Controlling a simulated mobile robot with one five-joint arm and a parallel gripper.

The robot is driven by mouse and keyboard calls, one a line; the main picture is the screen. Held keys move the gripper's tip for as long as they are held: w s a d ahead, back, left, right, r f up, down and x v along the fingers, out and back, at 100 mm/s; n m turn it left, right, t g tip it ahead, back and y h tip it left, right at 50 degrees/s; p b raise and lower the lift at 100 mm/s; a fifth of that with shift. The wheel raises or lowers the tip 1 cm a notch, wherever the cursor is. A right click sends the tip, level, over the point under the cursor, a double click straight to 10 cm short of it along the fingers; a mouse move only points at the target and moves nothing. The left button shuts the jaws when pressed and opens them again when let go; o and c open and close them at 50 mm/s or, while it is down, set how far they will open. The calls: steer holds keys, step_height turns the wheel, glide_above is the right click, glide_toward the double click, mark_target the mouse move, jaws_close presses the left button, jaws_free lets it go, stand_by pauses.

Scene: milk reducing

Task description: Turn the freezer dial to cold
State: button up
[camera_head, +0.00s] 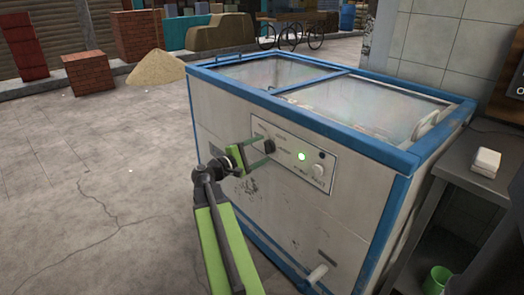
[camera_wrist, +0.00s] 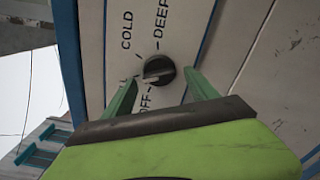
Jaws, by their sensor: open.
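The freezer (camera_head: 230,120) is a worn white chest with blue edges and a glass top. In the wrist view the dial (camera_wrist: 158,69) sits among the labels COLD, DEEP and OFF. A light bar crosses its face; which label it points at is not clear. My gripper (camera_head: 262,151) is open at the panel. Its green fingers (camera_wrist: 160,80) lie on either side of the dial; I cannot tell whether they touch it.
A metal side table (camera_head: 455,165) with a white box (camera_head: 485,163) stands right of the freezer, a green cup (camera_head: 437,280) below. The concrete floor (camera_head: 90,190) at left is clear up to a sand pile (camera_head: 157,69) and bricks.

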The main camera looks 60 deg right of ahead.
steer(key=shift+s+d, duration=0.15)
steer(key=shift+d, duration=0.3)
steer(key=shift+a, duration=0.1)
steer(key=c, duration=1.4)
steer(key=shift+o, duration=0.2)
steer(key=shift+m, duration=0.3)
steer(key=m, duration=0.9)
steer(key=shift+r, duration=0.25)
